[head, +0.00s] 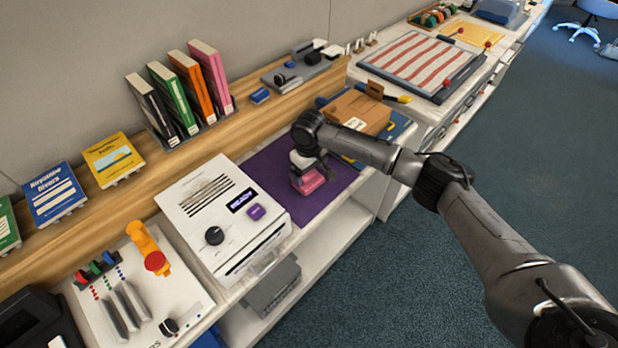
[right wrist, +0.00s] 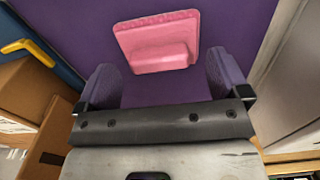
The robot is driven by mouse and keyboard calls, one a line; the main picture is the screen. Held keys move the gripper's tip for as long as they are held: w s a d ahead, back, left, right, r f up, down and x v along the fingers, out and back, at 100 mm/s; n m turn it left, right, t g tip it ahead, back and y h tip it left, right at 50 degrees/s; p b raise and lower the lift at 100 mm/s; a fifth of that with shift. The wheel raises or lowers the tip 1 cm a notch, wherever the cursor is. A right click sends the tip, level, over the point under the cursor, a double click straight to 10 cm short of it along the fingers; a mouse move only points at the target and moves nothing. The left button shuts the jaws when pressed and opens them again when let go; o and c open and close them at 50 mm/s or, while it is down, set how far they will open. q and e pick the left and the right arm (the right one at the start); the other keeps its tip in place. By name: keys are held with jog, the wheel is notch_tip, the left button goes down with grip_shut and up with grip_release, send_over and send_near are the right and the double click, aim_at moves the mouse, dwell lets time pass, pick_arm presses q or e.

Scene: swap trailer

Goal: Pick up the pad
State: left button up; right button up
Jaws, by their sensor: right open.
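The pad is a pink block with a raised grip on a wider flat base (right wrist: 160,42), lying on a purple mat (head: 258,172). In the head view the pad (head: 310,184) shows just under my right gripper (head: 308,172), which partly hides it. In the right wrist view my right gripper (right wrist: 164,88) is open, with one purple-padded finger at each side. The pad lies beyond the gap between the fingers, and nothing is between them. My left gripper is not in view.
A white machine (head: 208,222) with a display stands left of the mat. A cardboard box (head: 358,112) stands to its right. A wooden ledge with upright books (head: 180,88) runs behind. Bare mat surrounds the pad.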

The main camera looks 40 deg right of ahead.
jog(key=shift+f, duration=1)
jog(key=shift+c, duration=0.2)
jog(key=c, duration=1)
jog(key=shift+o, duration=0.2)
jog(key=shift+r, duration=0.15)
